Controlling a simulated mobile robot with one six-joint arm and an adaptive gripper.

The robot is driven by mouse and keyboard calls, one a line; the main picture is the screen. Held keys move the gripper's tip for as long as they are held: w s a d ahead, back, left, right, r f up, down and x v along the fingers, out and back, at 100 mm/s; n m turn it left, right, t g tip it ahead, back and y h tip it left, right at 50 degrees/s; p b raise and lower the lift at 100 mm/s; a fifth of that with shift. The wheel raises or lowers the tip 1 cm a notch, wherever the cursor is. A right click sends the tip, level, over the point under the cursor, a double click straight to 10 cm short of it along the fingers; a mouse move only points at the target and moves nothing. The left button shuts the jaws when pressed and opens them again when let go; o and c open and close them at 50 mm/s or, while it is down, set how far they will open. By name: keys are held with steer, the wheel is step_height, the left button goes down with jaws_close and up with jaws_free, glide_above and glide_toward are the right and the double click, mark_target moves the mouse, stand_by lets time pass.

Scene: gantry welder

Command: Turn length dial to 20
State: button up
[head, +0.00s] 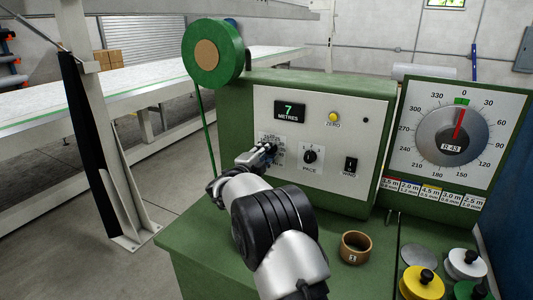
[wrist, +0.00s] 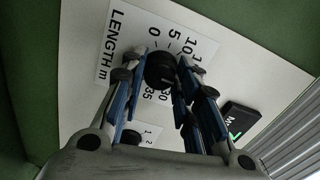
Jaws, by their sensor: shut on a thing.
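The length dial is a black round knob (wrist: 160,70) on a white scale plate marked LENGTH m (wrist: 115,45). My gripper (wrist: 157,88) is shut on this knob, one blue-sided finger on each side.
The panel (head: 340,105) carries a display (head: 290,111) reading 7 METRES, a yellow ZERO button (head: 333,117), a PACE knob (head: 311,155) and a black switch (head: 350,165). A large round dial (head: 452,136) stands right.

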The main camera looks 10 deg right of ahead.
steer(key=o, duration=1.1)
steer(key=shift+c, duration=0.2)
steer(key=v, duration=1.2)
